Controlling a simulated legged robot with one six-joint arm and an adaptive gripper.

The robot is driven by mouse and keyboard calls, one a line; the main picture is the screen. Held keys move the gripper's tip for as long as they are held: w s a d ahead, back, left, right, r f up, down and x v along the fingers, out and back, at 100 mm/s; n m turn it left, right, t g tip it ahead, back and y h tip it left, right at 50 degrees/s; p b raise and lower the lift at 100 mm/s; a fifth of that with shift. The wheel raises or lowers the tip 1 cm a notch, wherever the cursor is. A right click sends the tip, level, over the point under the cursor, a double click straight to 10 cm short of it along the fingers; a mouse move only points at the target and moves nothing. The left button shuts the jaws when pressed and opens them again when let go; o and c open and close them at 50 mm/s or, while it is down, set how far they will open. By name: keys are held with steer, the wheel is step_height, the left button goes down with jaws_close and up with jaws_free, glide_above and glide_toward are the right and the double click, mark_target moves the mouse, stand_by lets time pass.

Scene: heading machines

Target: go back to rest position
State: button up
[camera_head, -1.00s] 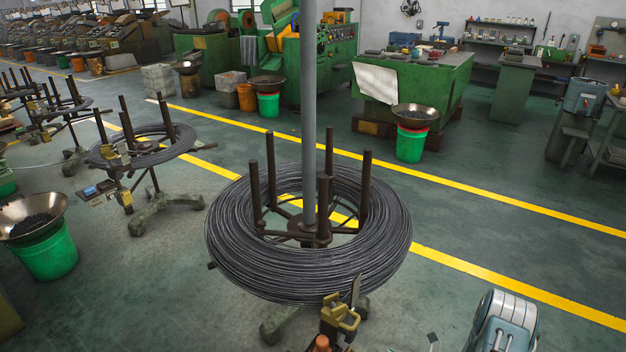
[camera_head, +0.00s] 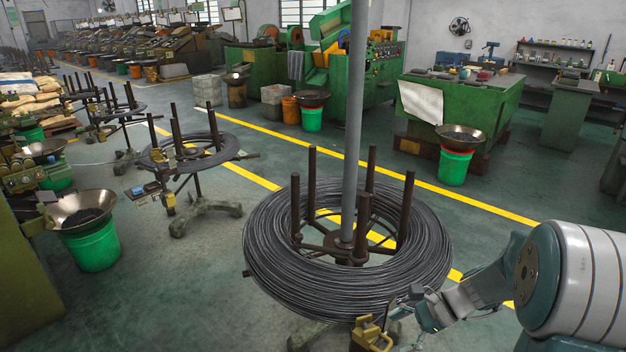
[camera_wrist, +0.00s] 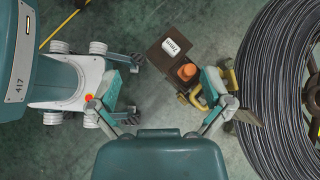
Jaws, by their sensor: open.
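My gripper (camera_wrist: 163,95) is open and empty in the wrist view, with one finger on each side of the picture. Its right finger lies in front of a brown box with a white label (camera_wrist: 171,47), an orange knob (camera_wrist: 187,71) and a yellow handle (camera_wrist: 231,80). I cannot tell whether the finger touches them. In the head view my arm reaches in from the right. My gripper (camera_head: 428,312) is at its end, in front of the near edge of the wire coil (camera_head: 345,290). Part of the gripper is hard to make out there.
The large wire coil stands on a post rack close ahead, with a tall grey pole (camera_head: 353,120) at it. A smaller coil (camera_head: 190,150) and a green bucket with a metal bowl (camera_head: 95,245) stand left.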

steer(key=s+a+r+n+t+h, duration=0.2)
steer(key=s+r+n+t+h, duration=0.4)
steer(key=s+r+n+h, duration=0.4)
steer(key=shift+s+a+r+n, duration=0.15)
steer(key=shift+s+r+n, duration=3.1)
steer(key=shift+s, duration=0.25)
